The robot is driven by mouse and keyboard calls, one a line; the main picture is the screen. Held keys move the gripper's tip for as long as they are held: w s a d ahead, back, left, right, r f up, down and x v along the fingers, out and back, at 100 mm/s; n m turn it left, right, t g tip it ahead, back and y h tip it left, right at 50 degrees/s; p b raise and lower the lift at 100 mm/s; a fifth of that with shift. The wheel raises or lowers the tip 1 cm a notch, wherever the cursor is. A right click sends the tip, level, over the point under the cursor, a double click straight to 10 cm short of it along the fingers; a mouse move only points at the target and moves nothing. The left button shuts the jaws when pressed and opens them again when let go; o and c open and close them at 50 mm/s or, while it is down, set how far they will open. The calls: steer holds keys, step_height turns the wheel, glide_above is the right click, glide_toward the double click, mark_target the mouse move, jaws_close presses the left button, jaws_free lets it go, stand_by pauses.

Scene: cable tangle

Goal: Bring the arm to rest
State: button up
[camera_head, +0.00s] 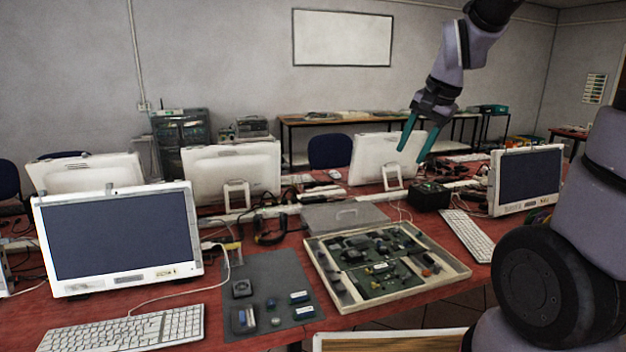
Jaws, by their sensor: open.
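My gripper (414,148) hangs in the air at the upper right of the head view, fingers pointing down. Its two teal fingers are spread apart with nothing between them. It appears in front of a white monitor (372,150) seen from behind, well above the red table (190,290). My arm runs from the gripper up out of the top of the frame and shows again at the right edge.
A wooden-framed tray (447,275) of electronic parts lies on the table, beside a dark mat (268,270) with small parts. A closed grey case (345,217), a black box (430,195), monitors (118,235), keyboards (130,330) and loose cables crowd the tabletop.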

steer(key=s+d+r+n+t, duration=0.1)
steer(key=s+r+n, duration=0.1)
steer(key=s+r, duration=0.2)
steer(key=s+d+r+n+t, duration=0.1)
steer(key=s+r, duration=0.3)
steer(key=s, duration=0.5)
steer(key=shift+s+d+r+n+t, duration=0.25)
steer(key=shift+r+n+t, duration=0.15)
steer(key=shift+n+t, duration=0.15)
